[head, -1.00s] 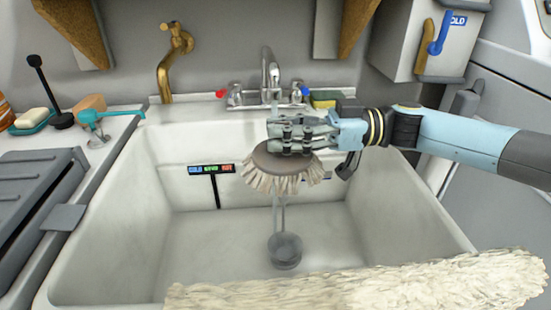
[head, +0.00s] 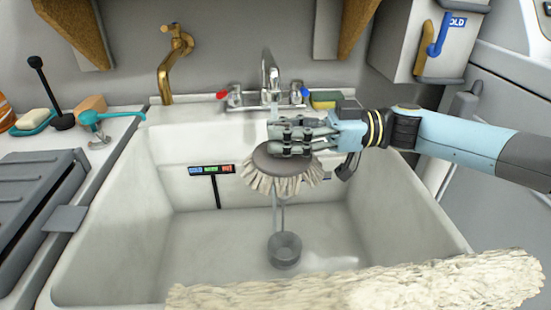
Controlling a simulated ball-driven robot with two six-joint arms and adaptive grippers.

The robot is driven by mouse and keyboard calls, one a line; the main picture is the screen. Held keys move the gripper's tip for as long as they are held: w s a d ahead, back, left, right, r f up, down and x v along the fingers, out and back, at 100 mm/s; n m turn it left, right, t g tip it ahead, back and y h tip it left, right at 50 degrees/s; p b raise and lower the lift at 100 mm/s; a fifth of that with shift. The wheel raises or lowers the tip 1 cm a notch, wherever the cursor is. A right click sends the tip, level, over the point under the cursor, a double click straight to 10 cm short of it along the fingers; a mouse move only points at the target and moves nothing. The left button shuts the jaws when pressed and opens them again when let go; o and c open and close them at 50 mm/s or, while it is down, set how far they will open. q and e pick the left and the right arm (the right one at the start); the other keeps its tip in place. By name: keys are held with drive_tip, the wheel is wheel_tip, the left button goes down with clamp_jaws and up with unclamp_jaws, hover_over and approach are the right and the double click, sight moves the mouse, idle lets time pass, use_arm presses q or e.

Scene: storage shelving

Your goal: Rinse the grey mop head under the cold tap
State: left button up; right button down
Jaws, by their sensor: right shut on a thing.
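The mop head has a grey-brown round cap (head: 282,163) with a fringe of pale grey strands (head: 284,182). My right gripper (head: 290,137) is shut on the top of the cap and holds the mop head above the basin, fringe down. The white sink basin (head: 385,215) has a grey drain piece (head: 284,250) below the mop head. My left gripper is out of view.
A long cream fluffy thing (head: 370,290) crosses the front edge. A brass tap (head: 170,65) stands back left. A teal tool (head: 98,120) and soap (head: 36,118) are on the left ledge. A yellow-green sponge (head: 325,99) lies behind the gripper.

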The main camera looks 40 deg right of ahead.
sight(275, 161)
drive_tip(key=shift+w+a, duration=0.1)
drive_tip(key=shift+w+a, duration=0.3)
drive_tip(key=shift+a, duration=0.1)
drive_tip(key=shift+s+a+r+p, duration=0.15)
drive_tip(key=shift+s+a+p, duration=0.45)
drive_tip(key=shift+s+a, duration=0.35)
drive_tip(key=shift+s+a+p, duration=0.3)
drive_tip(key=shift+s+a, duration=0.1)
drive_tip(key=shift+s, duration=0.25)
drive_tip(key=shift+s+a+p, duration=0.3)
drive_tip(key=shift+s+a, duration=0.1)
drive_tip(key=shift+s, duration=0.2)
drive_tip(key=shift+s+a+p, duration=0.35)
drive_tip(key=shift+s+a, duration=0.4)
drive_tip(key=shift+s, duration=0.2)
